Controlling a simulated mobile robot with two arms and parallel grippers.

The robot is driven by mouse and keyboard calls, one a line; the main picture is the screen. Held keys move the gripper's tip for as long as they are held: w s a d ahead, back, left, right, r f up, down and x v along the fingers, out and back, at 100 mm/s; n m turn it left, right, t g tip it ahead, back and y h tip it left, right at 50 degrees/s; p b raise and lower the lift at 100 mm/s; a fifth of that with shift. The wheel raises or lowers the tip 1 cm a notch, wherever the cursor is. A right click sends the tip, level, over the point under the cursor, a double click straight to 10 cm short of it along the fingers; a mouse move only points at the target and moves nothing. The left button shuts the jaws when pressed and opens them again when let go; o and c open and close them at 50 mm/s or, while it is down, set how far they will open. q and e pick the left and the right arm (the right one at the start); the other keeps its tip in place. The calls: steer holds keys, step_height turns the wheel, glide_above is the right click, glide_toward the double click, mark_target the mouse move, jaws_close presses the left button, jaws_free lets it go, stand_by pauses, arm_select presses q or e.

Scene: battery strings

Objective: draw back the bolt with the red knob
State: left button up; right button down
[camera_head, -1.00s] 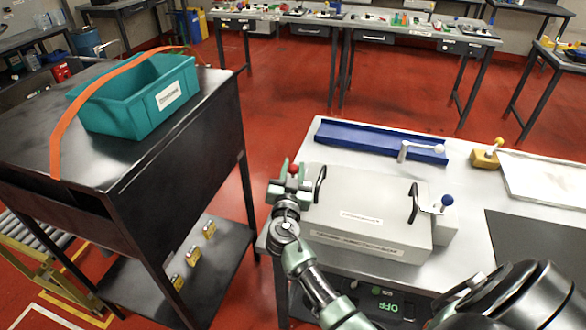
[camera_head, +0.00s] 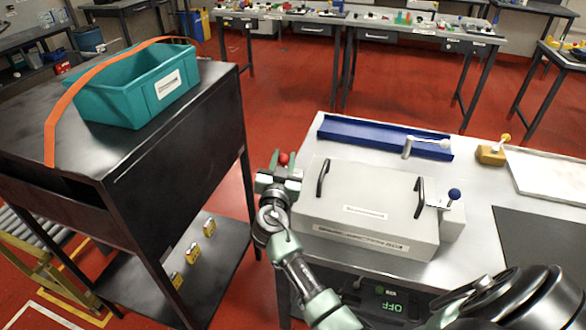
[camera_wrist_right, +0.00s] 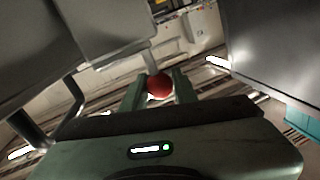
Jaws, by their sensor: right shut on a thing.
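The red knob (camera_head: 283,158) is at the left side of the pale grey box (camera_head: 365,205) on the workbench. My right gripper (camera_head: 281,166) is shut on the red knob, and the knob shows between its two fingers in the right wrist view (camera_wrist_right: 159,86). The bolt's rod and housing are mostly hidden behind the gripper. A blue knob (camera_head: 454,194) stands at the box's right side. My left gripper is not in view.
Two black handles, the left one (camera_head: 323,178) close to my right gripper, stand on the box lid. A blue tray (camera_head: 375,136) lies behind the box. A dark cart with a teal bin (camera_head: 130,95) stands to the left, across a gap of red floor.

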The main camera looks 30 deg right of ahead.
steer(key=shift+w+a+f, duration=0.15)
steer(key=shift+w+a, duration=0.15)
steer(key=shift+a, duration=0.05)
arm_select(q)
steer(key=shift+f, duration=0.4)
arm_select(e)
steer(key=shift+r, duration=0.2)
steer(key=c, duration=1.1)
jaws_free()
steer(key=shift+f, duration=0.1)
steer(key=shift+s+a, duration=0.25)
steer(key=shift+s, duration=0.05)
arm_select(q)
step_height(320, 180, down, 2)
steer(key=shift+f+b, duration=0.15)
steer(key=shift+b, duration=1.05)
arm_select(e)
steer(key=v, duration=0.7)
